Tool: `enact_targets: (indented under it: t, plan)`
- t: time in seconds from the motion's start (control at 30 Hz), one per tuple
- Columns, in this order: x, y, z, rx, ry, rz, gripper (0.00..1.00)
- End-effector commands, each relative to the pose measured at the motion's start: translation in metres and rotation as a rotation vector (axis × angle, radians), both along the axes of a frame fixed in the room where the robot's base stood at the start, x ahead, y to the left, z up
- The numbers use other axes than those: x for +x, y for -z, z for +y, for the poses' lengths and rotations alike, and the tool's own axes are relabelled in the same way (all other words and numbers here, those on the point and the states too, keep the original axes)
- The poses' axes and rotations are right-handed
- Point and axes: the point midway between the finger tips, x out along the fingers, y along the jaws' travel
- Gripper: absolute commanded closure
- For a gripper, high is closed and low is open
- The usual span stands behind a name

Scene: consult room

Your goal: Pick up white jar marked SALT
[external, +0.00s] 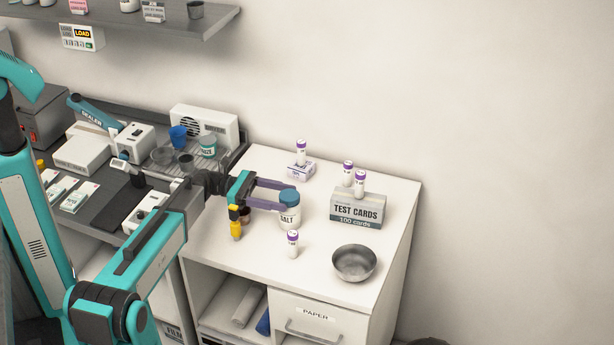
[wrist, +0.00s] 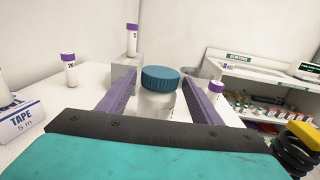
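The white jar marked SALT (external: 289,215) has a blue lid and stands upright on the white cabinet top. My gripper (external: 290,195) reaches it from the left, with one purple finger on each side. In the wrist view the jar (wrist: 158,101) sits between the two fingers of my gripper (wrist: 160,95). A gap shows at the left finger; the right finger is close to the jar, and I cannot tell whether it touches. The fingers are spread apart and the jar is not clamped. The far side of the jar is hidden.
A small purple-capped vial (external: 293,245) stands just in front of the jar. A small box (external: 300,171) stands behind.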

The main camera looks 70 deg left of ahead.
Motion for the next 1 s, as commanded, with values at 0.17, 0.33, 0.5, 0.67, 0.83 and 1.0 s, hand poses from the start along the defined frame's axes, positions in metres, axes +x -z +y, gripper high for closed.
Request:
enact_targets:
  t: [0.17, 0.33, 0.5, 0.67, 0.83, 1.0]
  plan:
    - [0.0, 0.0, 0.0, 0.0, 0.0, 0.0, 0.72]
    - [0.0, 0.0, 0.0, -0.001, 0.0, -0.001, 0.9]
    - [0.0, 0.0, 0.0, -0.001, 0.0, -0.001, 0.9]
    - [0.0, -0.002, 0.0, 0.0, 0.0, -0.001, 0.9]
    - [0.0, -0.008, 0.0, 0.001, 0.0, -0.001, 0.9]
    - [0.0, -0.023, 0.0, 0.002, 0.0, -0.002, 0.9]
